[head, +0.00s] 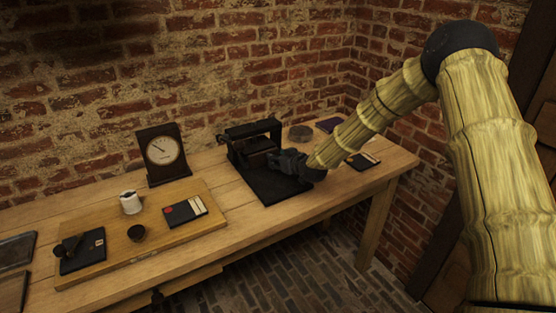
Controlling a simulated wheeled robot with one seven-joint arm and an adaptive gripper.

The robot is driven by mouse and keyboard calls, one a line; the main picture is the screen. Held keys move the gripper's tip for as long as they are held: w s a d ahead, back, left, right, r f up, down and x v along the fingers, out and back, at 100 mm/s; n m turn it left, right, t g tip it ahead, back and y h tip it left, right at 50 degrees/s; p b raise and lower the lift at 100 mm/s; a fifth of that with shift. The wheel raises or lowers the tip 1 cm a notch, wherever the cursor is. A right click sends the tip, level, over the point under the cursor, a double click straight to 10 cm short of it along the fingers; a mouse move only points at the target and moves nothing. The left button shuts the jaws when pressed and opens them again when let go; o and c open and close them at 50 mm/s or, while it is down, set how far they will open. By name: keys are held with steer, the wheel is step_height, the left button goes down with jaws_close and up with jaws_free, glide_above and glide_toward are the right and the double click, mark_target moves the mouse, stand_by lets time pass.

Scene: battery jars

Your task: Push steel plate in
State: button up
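A black frame-like device (253,132) stands toward the right part of the wooden table, with a dark flat base (268,187) in front of it. Inside the frame is a brownish block or slab; I cannot tell whether this is the steel plate. My gripper (278,158) is dark and sits low over the base, in front of the frame's right side and pointing left toward its opening. It is small and dark against the black device, so its fingers, any contact and anything held cannot be made out.
A dial gauge in a dark case (163,152) stands to the left.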

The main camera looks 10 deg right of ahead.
steer(key=shift+s+d, duration=0.1)
steer(key=v, duration=1.1)
steer(key=shift+s+d+r, duration=0.1)
steer(key=shift+s+r, duration=0.1)
steer(key=shift+s, duration=0.15)
